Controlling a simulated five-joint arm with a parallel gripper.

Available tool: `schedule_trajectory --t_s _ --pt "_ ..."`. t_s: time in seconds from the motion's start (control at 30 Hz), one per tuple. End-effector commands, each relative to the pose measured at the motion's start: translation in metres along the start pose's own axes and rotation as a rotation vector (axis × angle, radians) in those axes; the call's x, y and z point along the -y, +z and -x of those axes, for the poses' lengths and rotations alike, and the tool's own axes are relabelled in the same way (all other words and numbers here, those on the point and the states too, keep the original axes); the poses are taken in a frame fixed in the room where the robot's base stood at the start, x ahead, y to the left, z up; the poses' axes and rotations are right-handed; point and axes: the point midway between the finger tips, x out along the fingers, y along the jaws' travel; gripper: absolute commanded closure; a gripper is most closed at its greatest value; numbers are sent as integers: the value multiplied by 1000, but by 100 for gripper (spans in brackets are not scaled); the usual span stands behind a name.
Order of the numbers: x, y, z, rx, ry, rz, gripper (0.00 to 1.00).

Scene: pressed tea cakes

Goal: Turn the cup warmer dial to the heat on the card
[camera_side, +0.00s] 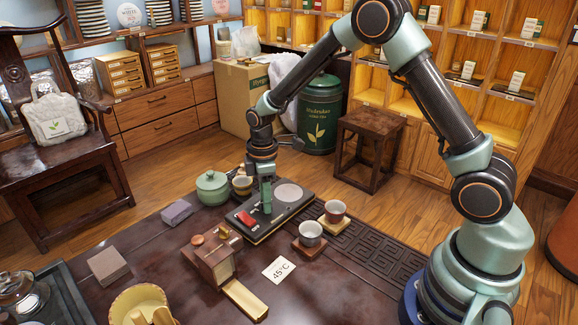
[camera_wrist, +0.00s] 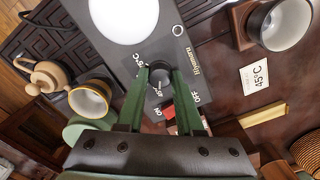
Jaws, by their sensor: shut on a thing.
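The cup warmer (camera_side: 250,232) is a flat black unit with a pale round plate (camera_side: 289,194) at its far end; the plate is white in the wrist view (camera_wrist: 124,14). My gripper (camera_side: 266,210) points down at the warmer and hides the dial in the side view. In the wrist view, my gripper's green fingers (camera_wrist: 161,74) close on both sides of the black dial (camera_wrist: 160,80). Heat marks around the dial are partly hidden, so its setting cannot be read. The white card (camera_side: 279,269) reads 45°C; it also lies at right in the wrist view (camera_wrist: 254,76).
A red switch (camera_side: 245,218) with ON and OFF marks sits on the warmer. Two cups (camera_side: 310,233) (camera_side: 335,211) stand right of it. A green lidded pot (camera_side: 212,188) stands behind left, and a wooden box (camera_side: 208,262) in front. Bare table lies around the card.

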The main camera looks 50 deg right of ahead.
Motion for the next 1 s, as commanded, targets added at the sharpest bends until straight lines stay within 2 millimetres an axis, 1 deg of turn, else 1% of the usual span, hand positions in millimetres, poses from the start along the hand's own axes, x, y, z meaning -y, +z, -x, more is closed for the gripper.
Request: schedule_trajectory --t_s 0.03,0.07,0.1,0.43,0.57,0.67,0.9,1.0 --pt "0 0 1 0 0 1 61" --pt "0 0 1 0 0 1 49" --pt "0 0 1 0 0 1 34" --pt "0 0 1 0 0 0 34" --pt "-1 -1 11 -2 3 0 34" --pt "-1 -1 27 -3 4 0 34" --pt "-1 -1 76 -4 5 0 34" --pt "-1 -1 94 -3 4 0 34"
